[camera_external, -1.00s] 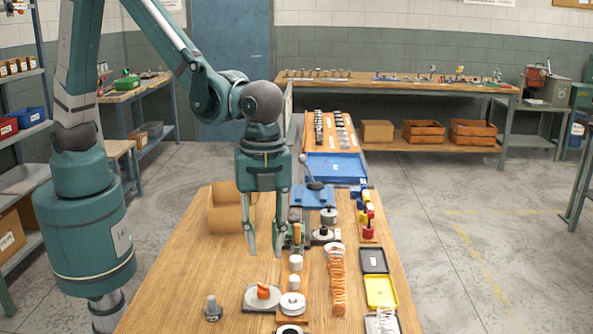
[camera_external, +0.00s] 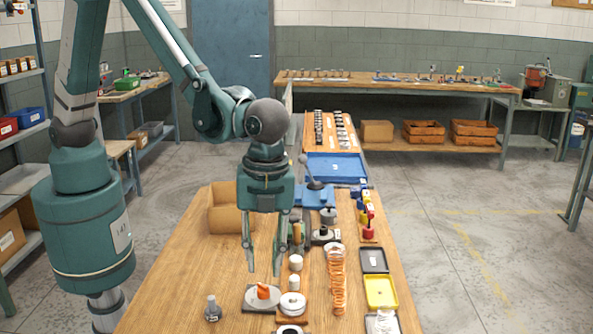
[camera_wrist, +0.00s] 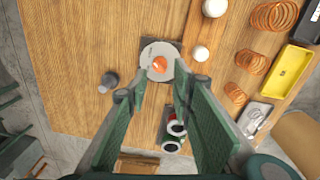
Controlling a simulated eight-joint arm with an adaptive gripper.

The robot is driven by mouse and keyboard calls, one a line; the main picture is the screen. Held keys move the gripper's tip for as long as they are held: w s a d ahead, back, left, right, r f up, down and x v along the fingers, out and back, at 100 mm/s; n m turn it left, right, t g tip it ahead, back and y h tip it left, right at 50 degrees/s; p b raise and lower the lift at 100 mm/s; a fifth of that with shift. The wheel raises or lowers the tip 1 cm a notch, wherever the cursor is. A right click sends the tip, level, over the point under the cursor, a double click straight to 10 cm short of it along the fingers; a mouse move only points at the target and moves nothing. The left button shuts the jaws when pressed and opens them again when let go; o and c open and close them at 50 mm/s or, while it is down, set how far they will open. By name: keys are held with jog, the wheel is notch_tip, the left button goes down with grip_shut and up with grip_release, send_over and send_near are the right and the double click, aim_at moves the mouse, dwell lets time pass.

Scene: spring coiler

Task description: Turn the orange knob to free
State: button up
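The orange knob (camera_external: 263,291) sits on a round grey dial (camera_external: 251,302) near the front of the wooden bench. In the wrist view the knob (camera_wrist: 159,64) is a small orange piece in the middle of the pale disc (camera_wrist: 151,53), which has a dark square base. My gripper (camera_external: 263,272) is open and empty, fingers pointing down, above and a little behind the knob. In the wrist view the gap between my fingertips (camera_wrist: 160,93) is in line with the knob, which lies just beyond them. The fingers are apart from it.
A grey peg (camera_external: 212,308) stands left of the dial. White round pieces (camera_external: 292,304) stand close on its right, with orange springs (camera_external: 337,282) and a yellow tray (camera_external: 381,292) farther right. A cardboard box (camera_external: 228,220) is behind. The bench left of the gripper is mostly bare.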

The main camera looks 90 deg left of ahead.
aim_at(263, 285)
jog(key=shift+s+f, duration=0.2)
jog(key=shift+f, duration=3.3)
jog(key=c, duration=0.6)
